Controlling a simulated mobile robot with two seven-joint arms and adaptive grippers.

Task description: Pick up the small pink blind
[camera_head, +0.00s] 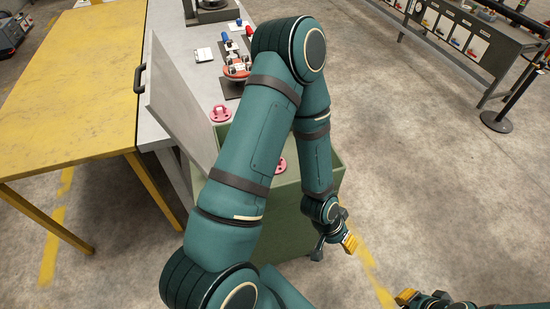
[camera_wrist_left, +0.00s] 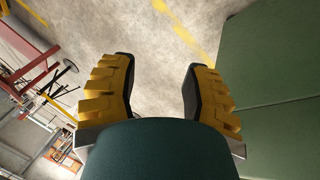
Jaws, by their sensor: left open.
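One pink flanged disc (camera_head: 220,114) lies near the front edge of the grey table. A second pink piece (camera_head: 281,165) shows on top of the green cabinet, partly hidden behind my left arm. I cannot tell from the head view which is the small blind. My left gripper (camera_head: 348,240) hangs low beside the cabinet, to the right of both pink pieces and apart from them. In the left wrist view it (camera_wrist_left: 158,75) is open and empty, with bare floor between its yellow fingers. My right gripper (camera_head: 408,298) is partly visible at the bottom edge.
The green cabinet (camera_head: 325,160) stands beside the grey table (camera_head: 180,50); its side also fills the right of the left wrist view (camera_wrist_left: 270,70). A raised grey panel (camera_head: 178,105) borders the table. A yellow table (camera_head: 70,90) is at left.

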